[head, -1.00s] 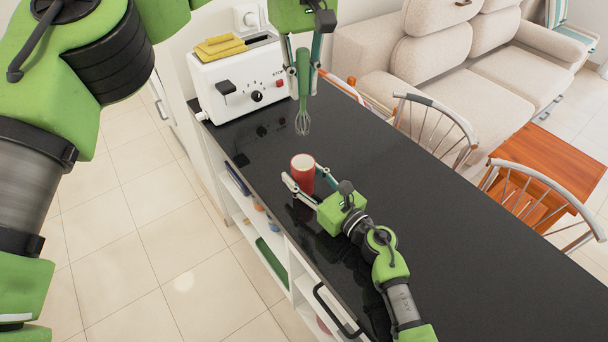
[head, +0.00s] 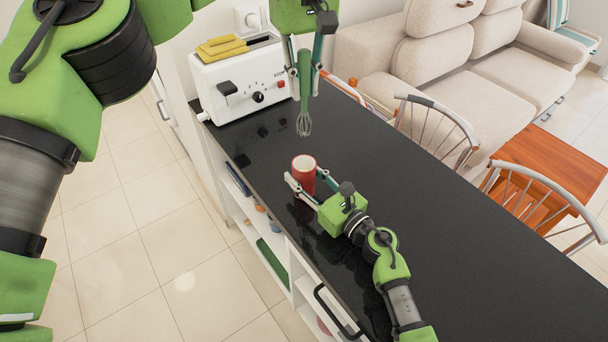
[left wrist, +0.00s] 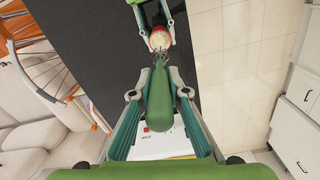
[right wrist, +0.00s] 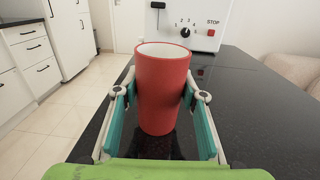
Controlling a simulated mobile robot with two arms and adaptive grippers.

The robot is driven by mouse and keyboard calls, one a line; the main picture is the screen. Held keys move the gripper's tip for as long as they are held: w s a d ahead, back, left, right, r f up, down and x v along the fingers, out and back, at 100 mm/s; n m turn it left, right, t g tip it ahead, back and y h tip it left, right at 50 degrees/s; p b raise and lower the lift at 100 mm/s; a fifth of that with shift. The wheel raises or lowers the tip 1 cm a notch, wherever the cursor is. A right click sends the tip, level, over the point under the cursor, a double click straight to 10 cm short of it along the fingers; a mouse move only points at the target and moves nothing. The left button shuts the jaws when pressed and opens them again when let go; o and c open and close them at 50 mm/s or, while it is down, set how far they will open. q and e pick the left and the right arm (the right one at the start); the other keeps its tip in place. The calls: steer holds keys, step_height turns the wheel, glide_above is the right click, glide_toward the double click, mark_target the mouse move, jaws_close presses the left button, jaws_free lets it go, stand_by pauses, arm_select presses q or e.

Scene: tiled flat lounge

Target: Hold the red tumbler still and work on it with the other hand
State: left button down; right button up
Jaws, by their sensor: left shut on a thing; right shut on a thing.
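The red tumbler (head: 303,177) stands upright on the black counter, and its pale inside shows at the rim. My right gripper (head: 305,190) is shut around the tumbler from the near side. The right wrist view shows the tumbler (right wrist: 162,90) between both fingers. My left gripper (head: 305,72) points down above the counter, shut on the green handle of a whisk (head: 304,122). The wire end hangs above the tumbler, apart from it in the head view. The left wrist view shows the whisk handle (left wrist: 160,98) between the fingers, with the tumbler (left wrist: 160,39) beyond.
A white toaster (head: 242,85) with yellow sponges (head: 222,46) on top stands at the counter's far left end. Chairs (head: 440,125) line the counter's right side. The black counter (head: 440,235) is bare to the right of my right arm.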

mark_target(304, 113)
arm_select(q)
steer(key=shift+f, duration=4)
step_height(304, 113, down, 10)
steer(key=shift+f, duration=0.15)
steer(key=shift+s, duration=0.1)
